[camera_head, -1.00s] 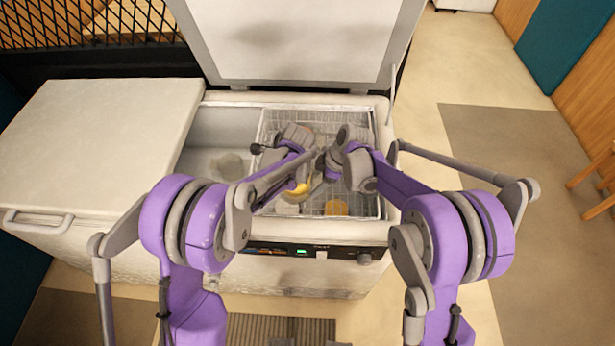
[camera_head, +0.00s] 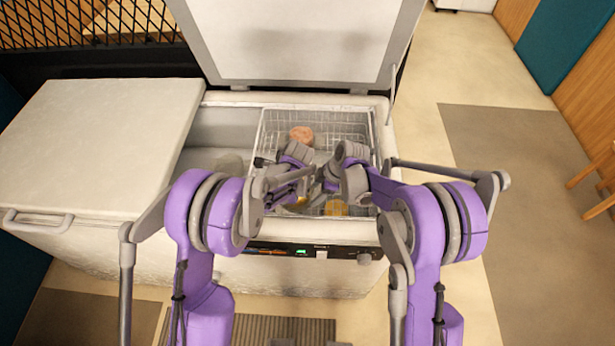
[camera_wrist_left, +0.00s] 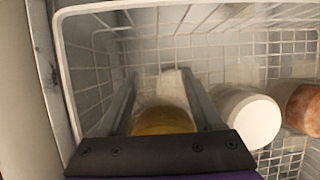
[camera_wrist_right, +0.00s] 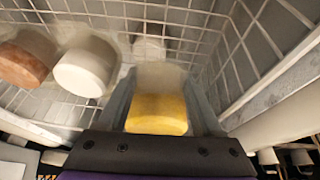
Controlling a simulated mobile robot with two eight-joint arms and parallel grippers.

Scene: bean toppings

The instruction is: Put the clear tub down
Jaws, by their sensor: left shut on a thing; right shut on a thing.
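My left gripper (camera_wrist_left: 158,90) is shut on a clear tub (camera_wrist_left: 164,118) with yellow in it, inside the wire basket (camera_wrist_left: 95,12). My right gripper (camera_wrist_right: 160,85) is shut on a tub with yellow contents (camera_wrist_right: 157,112), also inside the basket. In the head view my right gripper (camera_head: 326,186) and left gripper (camera_head: 292,190) are close together over the near part of the basket. My arms partly hide the held tubs there. I cannot tell whether either tub touches the basket floor.
A white tub (camera_wrist_left: 250,118) and a reddish-brown tub (camera_wrist_left: 303,106) stand beside the left gripper's tub. A reddish-brown top (camera_head: 302,134) shows at the basket's far end. The raised lid (camera_head: 295,45) stands behind.

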